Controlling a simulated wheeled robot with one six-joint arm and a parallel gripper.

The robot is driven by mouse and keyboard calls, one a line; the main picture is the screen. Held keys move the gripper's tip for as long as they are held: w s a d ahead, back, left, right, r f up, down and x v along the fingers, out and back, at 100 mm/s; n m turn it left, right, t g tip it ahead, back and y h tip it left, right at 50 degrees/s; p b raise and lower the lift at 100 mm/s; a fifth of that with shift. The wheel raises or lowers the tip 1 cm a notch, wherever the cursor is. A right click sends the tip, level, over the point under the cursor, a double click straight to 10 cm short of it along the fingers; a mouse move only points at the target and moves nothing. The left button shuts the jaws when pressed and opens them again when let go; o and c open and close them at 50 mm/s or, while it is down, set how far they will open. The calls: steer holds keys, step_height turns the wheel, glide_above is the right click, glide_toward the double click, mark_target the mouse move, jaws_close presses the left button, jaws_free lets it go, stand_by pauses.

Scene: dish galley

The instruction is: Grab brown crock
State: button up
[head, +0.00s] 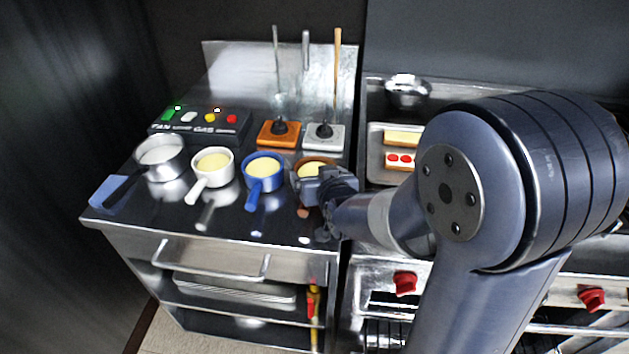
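The brown crock (299,164) stands at the right end of a row of handled crocks on the steel counter, with pale yellow contents. A small brown part, likely its handle, shows below my gripper. My gripper (310,190) is at the crock's near side, reaching in from the right, and covers most of its front. The fingers overlap the crock in this view. I cannot tell whether they touch it or are closed on it.
A blue crock (264,184), a white crock (211,180) and a steel pan (160,176) stand to the left. Orange (279,137) and grey (324,141) blocks with black knobs sit behind. A food tray (376,160) lies right. The counter's front strip is mostly clear.

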steer(key=c, duration=0.7)
steer(key=shift+c, duration=0.2)
steer(key=shift+r, duration=0.15)
